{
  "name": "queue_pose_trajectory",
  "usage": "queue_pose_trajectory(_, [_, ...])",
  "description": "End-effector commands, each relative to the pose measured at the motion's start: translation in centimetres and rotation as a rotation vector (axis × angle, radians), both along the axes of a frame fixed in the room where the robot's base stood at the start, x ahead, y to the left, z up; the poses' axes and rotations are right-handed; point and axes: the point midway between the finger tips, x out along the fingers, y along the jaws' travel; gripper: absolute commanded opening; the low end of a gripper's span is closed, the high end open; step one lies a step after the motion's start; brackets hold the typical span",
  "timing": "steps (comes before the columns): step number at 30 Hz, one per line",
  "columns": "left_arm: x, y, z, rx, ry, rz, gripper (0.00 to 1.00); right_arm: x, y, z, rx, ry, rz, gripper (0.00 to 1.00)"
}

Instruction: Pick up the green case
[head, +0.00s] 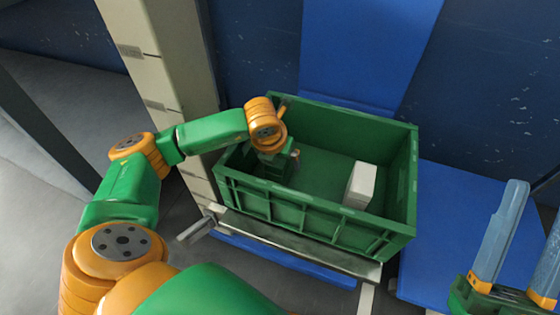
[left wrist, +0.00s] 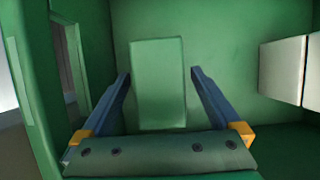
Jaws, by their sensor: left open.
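The green case (left wrist: 158,83) is a plain pale-green block in the left wrist view, against the green inside of a crate (head: 318,228). My left gripper (left wrist: 160,76) is open, with one blue finger on each side of the case. Narrow gaps show beside it, and I cannot tell whether either finger touches it. In the head view my left arm reaches down into the left part of the crate, and its wrist and gripper hide the case. My right gripper (head: 538,203) is at the lower right, outside the crate, with its blue fingers apart and nothing between them.
A white box (head: 360,184) stands in the right part of the crate; white faces show at the right in the left wrist view (left wrist: 284,70). The crate's walls surround my left gripper. A beige post (head: 165,60) rises behind my left arm.

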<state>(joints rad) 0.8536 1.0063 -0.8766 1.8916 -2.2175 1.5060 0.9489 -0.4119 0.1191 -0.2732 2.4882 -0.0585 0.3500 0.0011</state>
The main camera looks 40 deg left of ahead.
Motion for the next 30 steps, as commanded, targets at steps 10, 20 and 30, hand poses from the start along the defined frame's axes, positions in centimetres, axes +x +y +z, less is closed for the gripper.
queue_pose_trajectory(10, [0.18,0.03,-0.49,0.001,0.0,-0.002,0.97,-1.39,-0.15,1.05,0.022,-0.087,0.009,0.5])
queue_pose_trajectory(20, [0.16,0.04,-0.48,0.0,0.0,-0.001,0.17,-1.35,-0.15,1.02,0.021,-0.085,0.009,0.5])
queue_pose_trajectory(30, [0.18,0.04,-0.4,0.0,0.0,-0.001,0.0,-1.22,-0.16,0.97,0.02,-0.076,0.007,0.5])
